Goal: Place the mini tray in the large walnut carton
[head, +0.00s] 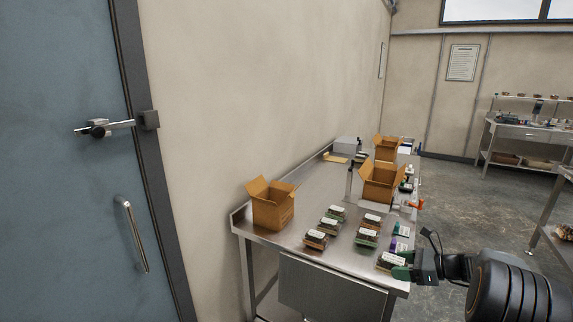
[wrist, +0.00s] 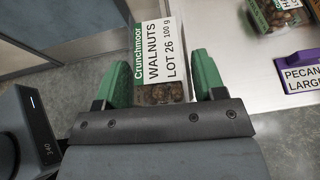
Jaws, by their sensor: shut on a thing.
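A mini tray of walnuts (wrist: 160,50), its white label reading Crunchmoor WALNUTS LOT 26 100 g, sits between the green fingers of my gripper (wrist: 163,75) in the wrist view. In the head view the tray (head: 389,260) is at the near right corner of the steel table, with my gripper (head: 403,273) shut on it from the right. I cannot tell whether it is clear of the table top. Open cardboard cartons stand at the near left (head: 273,208), the middle right (head: 381,185) and the far end (head: 386,150). I cannot read which one is for large walnut.
Several other trays (head: 366,238) lie on the table (head: 285,248) between the near left carton and my gripper. A purple sign (wrist: 301,78) reading PECAN LARGE is right of the held tray. A wall runs along the table's left side.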

